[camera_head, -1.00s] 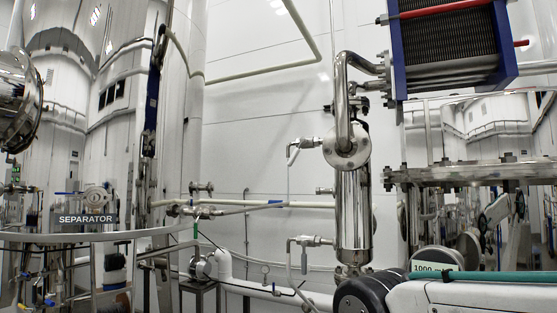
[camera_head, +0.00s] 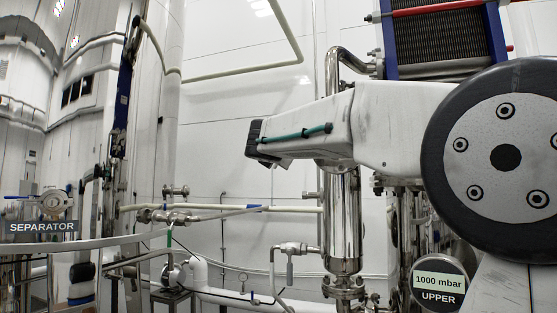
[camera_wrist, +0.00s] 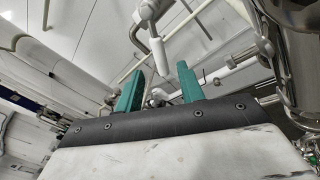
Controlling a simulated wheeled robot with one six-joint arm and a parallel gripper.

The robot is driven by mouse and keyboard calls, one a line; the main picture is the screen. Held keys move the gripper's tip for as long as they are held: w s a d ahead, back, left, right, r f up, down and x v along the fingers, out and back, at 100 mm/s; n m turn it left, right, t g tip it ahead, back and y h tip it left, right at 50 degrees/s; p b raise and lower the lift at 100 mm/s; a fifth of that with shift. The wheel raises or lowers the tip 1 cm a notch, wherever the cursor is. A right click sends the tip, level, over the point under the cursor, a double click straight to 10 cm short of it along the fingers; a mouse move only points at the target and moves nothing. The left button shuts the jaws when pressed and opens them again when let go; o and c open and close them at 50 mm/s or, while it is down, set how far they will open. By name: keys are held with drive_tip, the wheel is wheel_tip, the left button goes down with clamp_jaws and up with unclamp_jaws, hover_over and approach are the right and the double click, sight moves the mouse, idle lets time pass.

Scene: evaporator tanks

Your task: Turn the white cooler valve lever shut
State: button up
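In the wrist view my gripper (camera_wrist: 160,68) has its two green fingers apart with nothing held between them. A white lever-like piece (camera_wrist: 158,52) hangs from a white fitting above and beyond the fingertips. I cannot tell for sure that it is the cooler valve lever. A small valve with a pale hanging lever (camera_head: 290,268) sits on a thin pipe left of the tube, below my arm. The upper valve area is hidden behind my arm.
A round gauge (camera_head: 438,282) reading 1000 mbar, UPPER, stands at lower right. A SEPARATOR sign (camera_head: 42,227) hangs at left. Thin pipes (camera_head: 232,209) run across the wall. A blue-framed plate unit (camera_head: 440,40) is at upper right. Open space shows left of my arm.

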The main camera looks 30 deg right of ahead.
drive_tip(key=x, duration=0.7)
drive_tip(key=shift+w+d, duration=0.15)
drive_tip(key=shift+w, duration=0.05)
clamp_jaws()
